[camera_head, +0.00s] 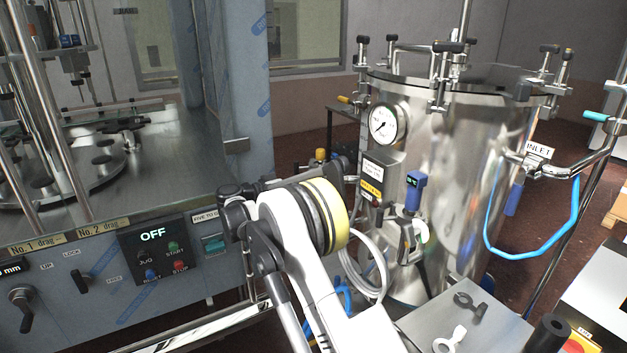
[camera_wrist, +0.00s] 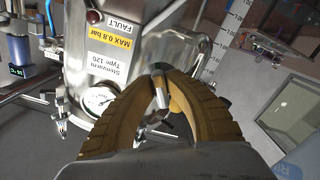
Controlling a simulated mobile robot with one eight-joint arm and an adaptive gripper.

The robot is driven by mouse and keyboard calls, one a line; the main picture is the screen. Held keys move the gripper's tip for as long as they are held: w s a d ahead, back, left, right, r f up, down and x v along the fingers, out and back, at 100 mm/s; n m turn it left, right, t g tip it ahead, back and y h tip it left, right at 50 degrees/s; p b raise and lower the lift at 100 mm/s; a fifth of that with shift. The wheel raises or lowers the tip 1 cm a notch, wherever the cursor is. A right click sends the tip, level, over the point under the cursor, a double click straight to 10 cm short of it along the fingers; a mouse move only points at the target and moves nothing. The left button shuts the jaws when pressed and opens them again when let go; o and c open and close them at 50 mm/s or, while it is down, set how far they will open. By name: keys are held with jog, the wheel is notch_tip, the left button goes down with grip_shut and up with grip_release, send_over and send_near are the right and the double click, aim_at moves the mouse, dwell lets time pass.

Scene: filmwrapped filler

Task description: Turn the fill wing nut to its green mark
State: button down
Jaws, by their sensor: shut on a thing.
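In the wrist view my gripper (camera_wrist: 163,84) has its two tan ribbed fingers closed together at the tips. A small silver metal piece (camera_wrist: 160,97) sits between them; it looks like the fill wing nut, but the fingers hide most of it. I see no green mark beside it. In the head view my white arm with a yellow and black band reaches up from the bottom middle. The arm's wrist hides the fingertips and the held piece there.
A steel tank (camera_head: 465,170) with lid clamps, a pressure gauge (camera_head: 384,124) and a label box stands right of my wrist. The filling machine's control panel (camera_head: 160,247), reading OFF, is at left. A grey tabletop (camera_head: 490,325) with loose small parts lies at lower right.

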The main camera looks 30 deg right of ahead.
dwell(0.3)
jog(key=c, duration=1.7)
grip_release()
jog(key=a, duration=1.2)
jog(key=shift+s, duration=0.2)
